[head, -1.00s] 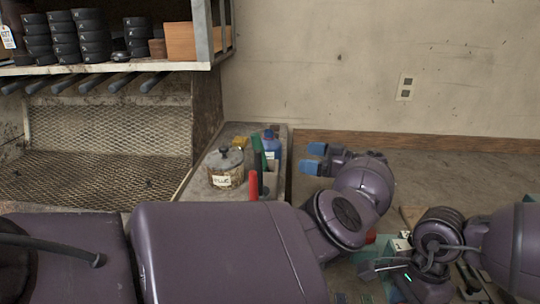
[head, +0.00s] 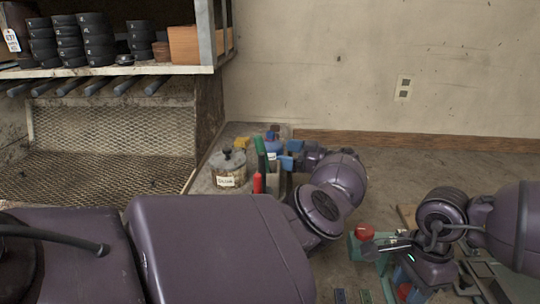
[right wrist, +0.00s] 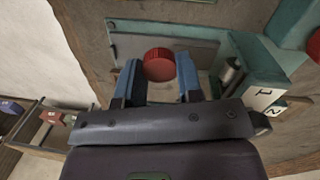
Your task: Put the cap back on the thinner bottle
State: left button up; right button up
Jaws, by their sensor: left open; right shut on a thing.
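A blue bottle (head: 272,147) with a pale label stands on the bench top at the back, partly hidden by a green item; its mouth is too small to make out. I take it for the thinner bottle. My left gripper (head: 290,154) is open just to the right of the bottle, its blue fingers close to it. I cannot tell whether they touch it. My right gripper (head: 403,281) is low at the right, fingers down, shut on a round red cap (head: 403,291). The right wrist view shows the red cap (right wrist: 160,65) between the two blue fingertips.
A lidded pot (head: 229,170), a red bottle-like item (head: 257,183) and a yellow block (head: 241,143) stand near the bottle. A teal machine with a red knob (head: 365,232) is beside my right gripper. A shelf (head: 120,70) with black rolls is at the left.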

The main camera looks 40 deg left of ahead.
aim_at(282, 151)
pick_arm(q)
jog(key=shift+s+a+r, duration=0.15)
jog(key=shift+a, duration=0.35)
pick_arm(e)
jog(key=shift+r, duration=0.4)
pick_arm(q)
jog(key=p+x, duration=0.1)
jog(key=x, duration=0.2)
jog(key=shift+a+r, duration=0.15)
jog(key=shift+a, duration=0.05)
pick_arm(e)
notch_tip(282, 151, up, 2)
jog(key=shift+r, duration=0.1)
pick_arm(q)
jog(key=shift+s+a+p, duration=0.2)
jog(key=shift+a+p, duration=0.1)
jog(key=shift+a, duration=0.1)
jog(key=shift+w+f, duration=0.1)
jog(key=shift+f, duration=0.15)
jog(key=c, duration=1)
jog(key=shift+o, duration=0.2)
jog(key=shift+r, duration=0.3)
pick_arm(e)
jog(key=shift+r, duration=0.15)
